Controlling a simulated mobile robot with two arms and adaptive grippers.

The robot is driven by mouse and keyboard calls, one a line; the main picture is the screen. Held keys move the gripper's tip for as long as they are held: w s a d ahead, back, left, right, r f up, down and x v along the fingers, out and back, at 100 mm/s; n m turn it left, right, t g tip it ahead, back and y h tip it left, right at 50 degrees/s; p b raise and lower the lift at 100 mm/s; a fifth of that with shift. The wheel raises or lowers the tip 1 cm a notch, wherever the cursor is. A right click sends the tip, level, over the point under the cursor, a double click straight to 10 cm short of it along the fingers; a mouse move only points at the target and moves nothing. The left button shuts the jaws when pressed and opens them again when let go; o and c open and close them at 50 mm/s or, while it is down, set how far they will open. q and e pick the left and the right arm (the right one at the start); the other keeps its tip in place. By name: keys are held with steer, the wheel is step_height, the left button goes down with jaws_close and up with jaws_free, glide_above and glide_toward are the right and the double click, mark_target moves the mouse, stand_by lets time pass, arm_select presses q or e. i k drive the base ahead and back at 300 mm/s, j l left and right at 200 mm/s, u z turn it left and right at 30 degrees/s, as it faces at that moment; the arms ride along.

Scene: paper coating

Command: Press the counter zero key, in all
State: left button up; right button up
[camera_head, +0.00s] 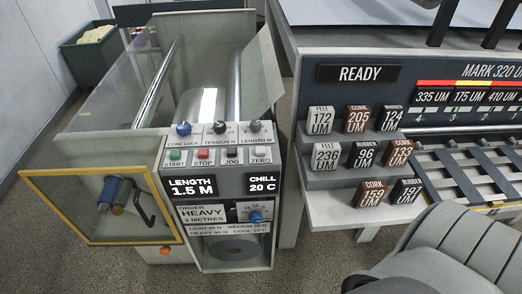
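The ZERO key (261,151) is a pale key at the right end of the key row on the coating machine's sloped panel. The length counter display (193,188) below reads "LENGTH 1.5 M". The chill display (262,183) beside it reads 20 C. Nothing touches the ZERO key.
Several knobs (220,127) stand just above the keys. An order card (203,215) reads "HEAVY 3 METRES". A yellow-framed clear panel (102,173) sticks out at the left.

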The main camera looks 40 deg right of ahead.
mark_target(260, 151)
steer(key=i+j, duration=0.2)
steer(key=j, duration=0.15)
steer(key=i+j+z, duration=0.1)
steer(key=j, duration=0.25)
steer(key=i+z, duration=0.1)
steer(key=z, duration=1.45)
